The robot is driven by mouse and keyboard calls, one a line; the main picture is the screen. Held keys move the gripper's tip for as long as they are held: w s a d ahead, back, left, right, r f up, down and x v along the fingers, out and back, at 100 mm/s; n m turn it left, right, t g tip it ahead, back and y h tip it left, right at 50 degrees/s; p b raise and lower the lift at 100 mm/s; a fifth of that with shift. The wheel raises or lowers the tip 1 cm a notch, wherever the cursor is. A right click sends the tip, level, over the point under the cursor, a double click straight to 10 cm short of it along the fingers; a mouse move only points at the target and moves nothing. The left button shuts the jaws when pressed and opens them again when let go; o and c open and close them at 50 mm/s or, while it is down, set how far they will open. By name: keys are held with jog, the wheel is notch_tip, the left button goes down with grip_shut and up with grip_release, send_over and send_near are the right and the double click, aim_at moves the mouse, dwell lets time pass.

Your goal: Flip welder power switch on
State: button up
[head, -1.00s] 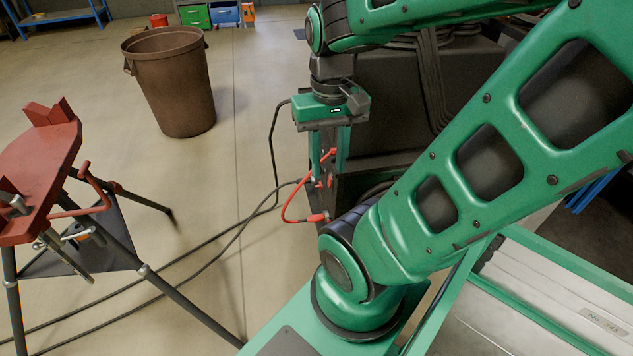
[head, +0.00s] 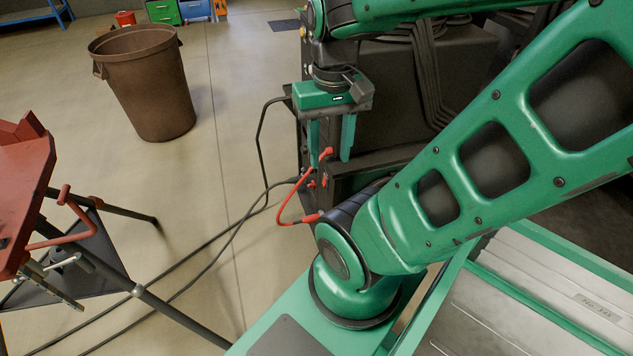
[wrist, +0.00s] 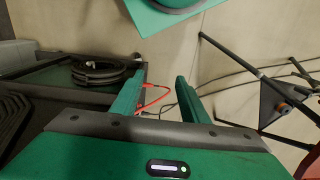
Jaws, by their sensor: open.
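The welder (head: 410,90) is a dark boxy machine behind my arm in the head view. Red cable plugs (head: 313,217) are on its lower front, with a red lead looping between them. My gripper (head: 331,158) is open and points down in front of the welder's front face, above the lower plug. Its two green fingers are apart with nothing held between them. In the wrist view the fingers (wrist: 161,82) flank the red lead, which lies beyond them. I cannot make out the power switch; the gripper and arm cover part of the front.
A brown bin (head: 145,85) stands on the floor at upper left. A red-topped tripod stand (head: 25,190) is at left. Black cables (head: 190,265) run across the floor. A coiled black cable (wrist: 100,72) shows in the wrist view. The floor between bin and welder is clear.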

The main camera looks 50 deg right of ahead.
jog(key=w+d+f+m+g+h, duration=0.2)
jog(key=w+d+f+m+g, duration=0.3)
jog(key=w, duration=0.5)
jog(key=w+d+f+m+g+h, duration=0.25)
jog(key=w+d+f+m, duration=0.3)
jog(key=w+f, duration=0.4)
jog(key=w+d+f+m+g+h, duration=0.2)
jog(key=w+f+m+h, duration=0.4)
jog(key=f, duration=0.5)
jog(key=m+h, duration=0.1)
jog(key=h, duration=0.4)
send_near(324, 179)
jog(key=shift+t, duration=0.25)
jog(key=x, duration=0.7)
jog(key=shift+s, duration=0.15)
